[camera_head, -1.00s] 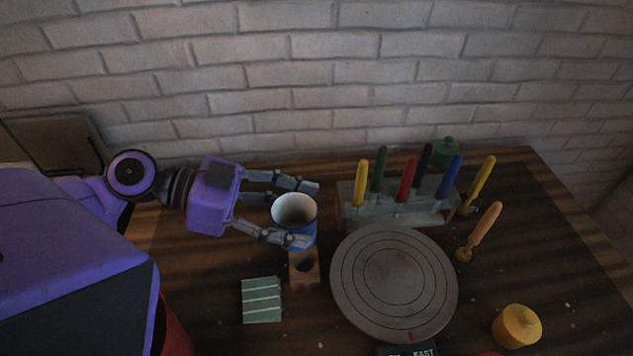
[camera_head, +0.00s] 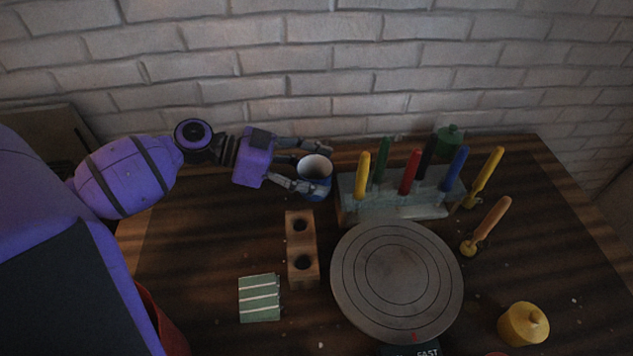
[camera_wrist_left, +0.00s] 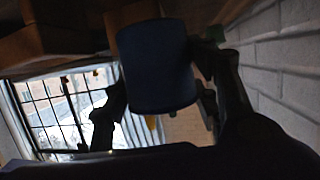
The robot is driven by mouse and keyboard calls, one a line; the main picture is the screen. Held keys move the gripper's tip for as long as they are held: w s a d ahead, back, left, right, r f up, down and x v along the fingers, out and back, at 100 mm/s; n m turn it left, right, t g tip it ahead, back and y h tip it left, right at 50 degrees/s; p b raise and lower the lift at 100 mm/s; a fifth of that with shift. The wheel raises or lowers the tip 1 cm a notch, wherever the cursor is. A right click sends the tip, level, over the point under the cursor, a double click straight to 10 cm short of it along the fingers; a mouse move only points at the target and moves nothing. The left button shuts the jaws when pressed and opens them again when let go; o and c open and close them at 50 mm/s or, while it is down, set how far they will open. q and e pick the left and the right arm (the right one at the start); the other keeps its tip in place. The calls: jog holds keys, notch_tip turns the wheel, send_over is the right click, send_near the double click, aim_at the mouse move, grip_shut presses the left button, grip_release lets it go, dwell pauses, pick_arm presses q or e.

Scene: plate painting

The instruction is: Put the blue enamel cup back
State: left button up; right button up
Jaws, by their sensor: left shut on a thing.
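The blue enamel cup (camera_head: 314,178) has a pale inside and is upright near the back of the table, left of the brush rack. My left gripper (camera_head: 312,166) is shut on it, one finger on its far side and one on its near side. In the left wrist view the cup (camera_wrist_left: 158,66) is a dark blue shape between the two fingers (camera_wrist_left: 160,85). Whether its base touches the table cannot be told. My right gripper is not in view.
A wooden block with two holes (camera_head: 302,270) stands in front of the cup. A rack (camera_head: 400,207) holds several coloured handles. A grey round turntable (camera_head: 397,280), a green striped cloth (camera_head: 259,299) and a yellow lidded pot (camera_head: 523,323) lie nearer. A brick wall (camera_head: 330,60) closes the back.

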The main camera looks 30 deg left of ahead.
aim_at(315, 179)
pick_arm(q)
jog(key=shift+w+a+f, duration=0.1)
jog(key=shift+w+f, duration=0.4)
jog(key=shift+f, duration=0.05)
notch_tip(315, 179, down, 4)
jog(key=shift+w+r, duration=0.15)
jog(key=shift+r, duration=0.1)
jog(key=shift+f+b, duration=0.2)
jog(key=shift+b, duration=0.1)
jog(key=o, duration=1.3)
jog(key=shift+o, duration=0.2)
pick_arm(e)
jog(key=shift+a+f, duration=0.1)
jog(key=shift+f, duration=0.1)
